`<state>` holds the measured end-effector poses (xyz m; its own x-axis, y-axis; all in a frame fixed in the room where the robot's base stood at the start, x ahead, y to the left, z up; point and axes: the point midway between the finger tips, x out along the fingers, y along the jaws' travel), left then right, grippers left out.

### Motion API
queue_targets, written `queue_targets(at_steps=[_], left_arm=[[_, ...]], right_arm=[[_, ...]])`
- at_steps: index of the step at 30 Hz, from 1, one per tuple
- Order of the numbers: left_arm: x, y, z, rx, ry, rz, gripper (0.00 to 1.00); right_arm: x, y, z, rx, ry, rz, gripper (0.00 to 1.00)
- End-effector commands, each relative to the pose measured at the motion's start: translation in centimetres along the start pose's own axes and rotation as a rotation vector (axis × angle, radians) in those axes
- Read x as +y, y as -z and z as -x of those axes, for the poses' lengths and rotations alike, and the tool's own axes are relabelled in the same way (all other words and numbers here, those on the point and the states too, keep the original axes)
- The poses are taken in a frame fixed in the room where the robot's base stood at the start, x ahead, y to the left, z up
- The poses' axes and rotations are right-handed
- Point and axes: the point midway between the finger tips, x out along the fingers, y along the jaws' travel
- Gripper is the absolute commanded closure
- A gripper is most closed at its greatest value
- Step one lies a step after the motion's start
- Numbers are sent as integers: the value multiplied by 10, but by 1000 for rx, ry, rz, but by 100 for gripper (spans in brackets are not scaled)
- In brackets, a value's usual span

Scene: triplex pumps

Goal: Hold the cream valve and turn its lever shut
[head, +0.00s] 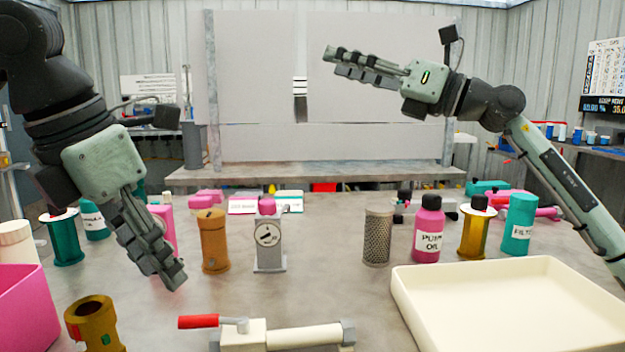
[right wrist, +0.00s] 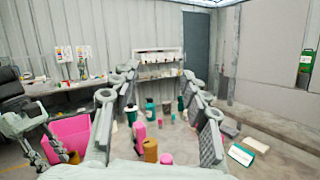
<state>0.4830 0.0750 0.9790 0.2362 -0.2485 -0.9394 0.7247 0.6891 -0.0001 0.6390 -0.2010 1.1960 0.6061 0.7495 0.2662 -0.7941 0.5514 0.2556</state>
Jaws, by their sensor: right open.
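The cream valve (head: 305,337) lies on the bench at the front centre, its lower edge cut off by the frame. It has a cream body, grey end fittings and a red lever (head: 198,321) that points left, roughly in line with the body. My left gripper (head: 172,276) points down above the bench, left of and beyond the lever, apart from it. Its fingers overlap, so I cannot tell its opening. My right gripper (head: 335,62) is raised high at the back, pointing left; in the right wrist view (right wrist: 160,115) its fingers are wide apart and empty.
A cream tray (head: 480,262) fills the front right. A pink bin (head: 20,310) and a brass cylinder (head: 93,322) stand at the front left. An orange canister (head: 213,242), a grey gauge (head: 268,245) and a mesh cylinder (head: 377,238) stand behind the valve. Bottles stand at the right.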

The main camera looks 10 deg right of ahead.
Motion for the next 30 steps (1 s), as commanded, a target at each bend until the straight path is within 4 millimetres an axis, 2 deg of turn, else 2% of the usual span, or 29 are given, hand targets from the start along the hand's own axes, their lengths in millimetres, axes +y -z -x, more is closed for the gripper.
queue_targets(at_steps=[1, 3, 8, 11, 12, 14, 16, 19, 24, 30], left_arm=[[0, 0, 0, 0, 0, 0, 66], [0, 0, 0, 0, 0, 0, 66], [0, 0, 0, 0, 0, 0, 66], [0, 0, 0, 0, 0, 0, 66], [0, 0, 0, 0, 0, 0, 66], [0, 0, 0, 0, 0, 0, 66], [0, 0, 0, 0, 0, 0, 66], [0, 0, 0, 0, 0, 0, 66], [0, 0, 0, 0, 0, 0, 66], [0, 0, 0, 0, 0, 0, 66]], right_arm=[[15, 23, -14, 84, -37, 8, 54], [33, 58, -27, 212, -83, 22, 54], [74, 144, -41, 537, -185, 93, 54], [95, 199, -35, 774, -245, 168, 54], [101, 220, -29, 880, -267, 206, 54], [109, 250, -14, 1047, -296, 269, 54], [112, 279, 8, 1249, -319, 350, 54], [108, 300, 40, 1496, -328, 453, 54], [97, 307, 79, 1769, -310, 564, 54], [90, 313, 94, 1865, -298, 596, 54]])
